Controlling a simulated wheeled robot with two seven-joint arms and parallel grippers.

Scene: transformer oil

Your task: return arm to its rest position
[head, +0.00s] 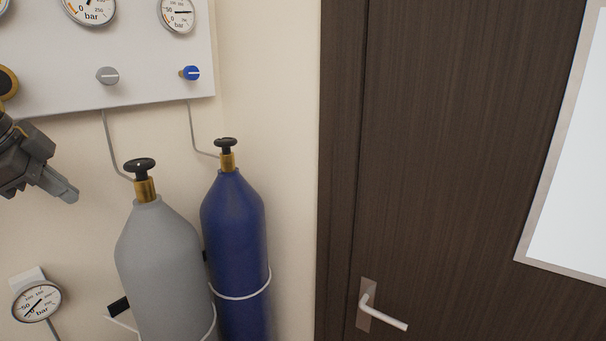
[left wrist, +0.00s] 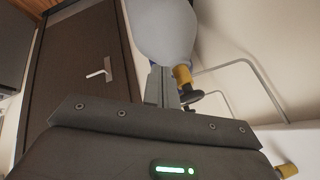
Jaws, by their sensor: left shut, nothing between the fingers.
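My left gripper (head: 68,194) is at the left edge of the head view, its fingers together and pointing right and slightly down. It hangs in front of the wall, left of the grey gas cylinder (head: 158,262) and below the gauge panel. In the left wrist view the closed fingers (left wrist: 162,84) show against the grey cylinder (left wrist: 162,30) and its brass valve (left wrist: 182,75). I cannot tell from these frames whether they touch it. Nothing shows between the fingers. My right gripper is not in view.
A blue cylinder (head: 236,240) stands right of the grey one. The white panel (head: 140,70) carries gauges, a grey knob (head: 107,75) and a blue knob (head: 191,73). A small gauge (head: 37,302) is at lower left. A dark door (head: 450,150) with a handle (head: 385,313) fills the right.

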